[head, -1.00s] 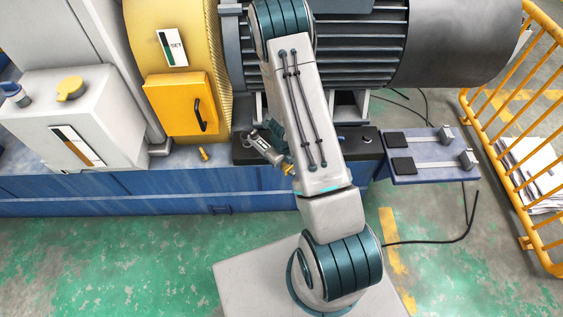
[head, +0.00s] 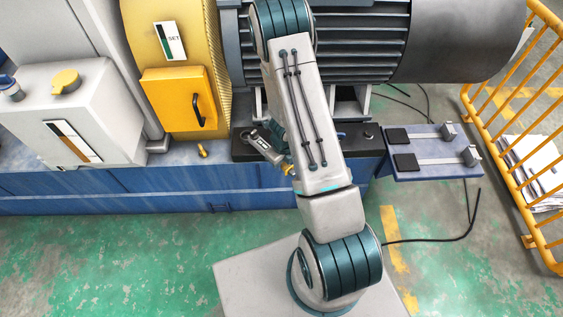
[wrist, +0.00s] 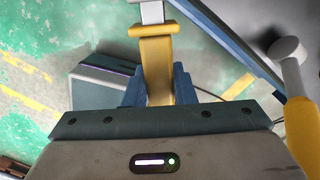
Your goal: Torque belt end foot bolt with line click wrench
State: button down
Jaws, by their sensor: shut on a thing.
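My gripper (wrist: 157,92) is shut on a yellow-handled tool (wrist: 155,55), which looks like the click wrench. A pale grey shaft continues from its yellow part at the top of the wrist view. In the head view my grey wrist hangs beside the left end of the motor's dark foot rail (head: 243,155), and a bit of yellow (head: 287,169) shows by my arm. My arm hides the middle of the rail. A bolt head (head: 367,135) shows at its right end. The belt-end bolt and the wrench's working end cannot be made out.
The yellow belt guard (head: 170,45) and orange box (head: 180,100) stand left of the ribbed motor (head: 365,40). A blue shelf (head: 435,170) with dark pads juts out at right. A yellow fence (head: 535,190) stands beyond it. A yellow-and-grey part (wrist: 300,120) is close at right in the wrist view.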

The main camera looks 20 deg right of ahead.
jog(key=shift+f+b, duration=0.3)
jog(key=shift+f, duration=0.05)
jog(key=shift+r, duration=0.1)
jog(key=a+m, duration=0.1)
jog(key=s+a+m, duration=0.1)
jog(key=a, duration=0.1)
jog(key=shift+a, duration=0.15)
dwell(0.4)
jog(key=shift+s+a+m, duration=0.15)
jog(key=shift+a+m, duration=0.85)
jog(key=shift+a, duration=0.7)
jog(key=shift+a+m+h, duration=0.3)
jog(key=shift+a+m, duration=0.7)
jog(key=shift+a, duration=0.7)
